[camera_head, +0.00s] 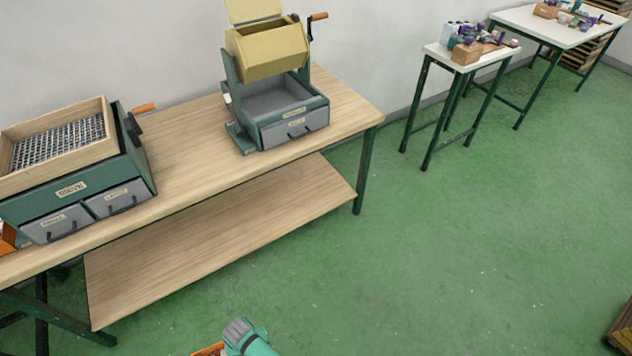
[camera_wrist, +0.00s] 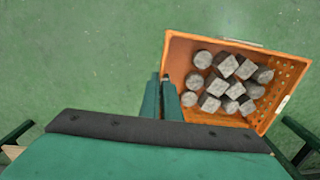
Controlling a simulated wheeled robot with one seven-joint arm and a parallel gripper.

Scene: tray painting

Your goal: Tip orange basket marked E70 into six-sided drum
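The six-sided drum (camera_head: 270,52) is pale yellow, with its lid (camera_head: 254,9) raised and open at the top. It hangs in a green stand on the wooden bench, with an orange-handled crank at its right. The orange basket (camera_wrist: 286,109) holds several grey round and blocky pieces. A pale tag is on its far rim, too small to read. Only a sliver of the basket (camera_head: 209,349) shows at the bottom of the head view. My gripper (camera_wrist: 164,84) has its fingers close together on either side of the basket's left wall, apparently gripping it. The fingertips are hidden in the head view.
A grey drawer unit (camera_head: 295,127) sits below the drum. A green sieve box (camera_head: 72,189) with a wooden-framed mesh stands at the bench's left. Two white-topped tables (camera_head: 505,50) with small items stand at the back right.

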